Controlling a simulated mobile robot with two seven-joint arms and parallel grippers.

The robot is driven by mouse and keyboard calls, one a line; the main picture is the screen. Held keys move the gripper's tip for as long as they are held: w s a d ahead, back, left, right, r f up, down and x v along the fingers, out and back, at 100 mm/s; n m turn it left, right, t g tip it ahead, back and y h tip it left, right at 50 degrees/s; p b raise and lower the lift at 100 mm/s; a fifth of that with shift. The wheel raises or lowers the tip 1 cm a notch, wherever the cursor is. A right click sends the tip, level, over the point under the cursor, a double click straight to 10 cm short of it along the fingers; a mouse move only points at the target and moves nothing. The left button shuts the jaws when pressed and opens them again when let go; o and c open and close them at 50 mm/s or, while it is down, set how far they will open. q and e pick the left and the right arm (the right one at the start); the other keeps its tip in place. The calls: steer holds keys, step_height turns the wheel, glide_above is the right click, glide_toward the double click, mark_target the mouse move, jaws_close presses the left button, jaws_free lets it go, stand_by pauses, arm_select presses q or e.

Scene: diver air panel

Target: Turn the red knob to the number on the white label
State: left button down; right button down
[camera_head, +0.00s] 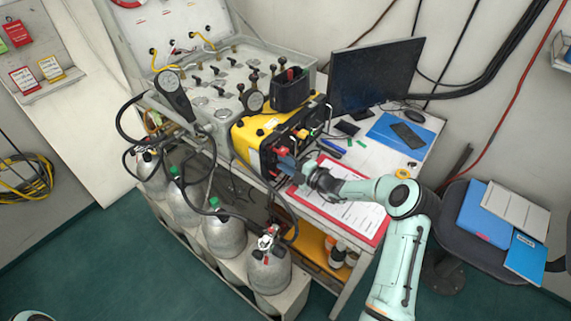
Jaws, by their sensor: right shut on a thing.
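A yellow-cased unit (243,139) with a dark front panel stands at the table's edge, below the grey valve panel. My right gripper (286,166) reaches in from the right and is shut at this front. A small red part (283,151) shows right at its fingertips; I take it to be the red knob, mostly hidden by the fingers. The knob's pointer and numbers are too small to read. I cannot make out the white label or its number. My left gripper is not in view.
The grey valve panel (225,62) with gauges stands behind. A monitor (375,72) and a blue folder (386,131) are to the right. A red clipboard (318,211) lies under my right forearm. Silver cylinders (268,271) with hoses stand in front. A chair (462,236) is at right.

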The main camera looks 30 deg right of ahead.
steer(key=shift+m, duration=0.5)
steer(key=c, duration=0.9)
jaws_free()
steer(key=shift+s+d, duration=0.1)
steer(key=shift+s, duration=0.05)
steer(key=shift+s+d, duration=0.15)
steer(key=shift+s, duration=0.2)
steer(key=b+v, duration=0.2)
steer(key=v, duration=0.9)
steer(key=shift+s+d+f, duration=0.1)
steer(key=shift+s, duration=0.05)
steer(key=shift+s+d, duration=0.25)
steer(key=shift+s, duration=0.25)
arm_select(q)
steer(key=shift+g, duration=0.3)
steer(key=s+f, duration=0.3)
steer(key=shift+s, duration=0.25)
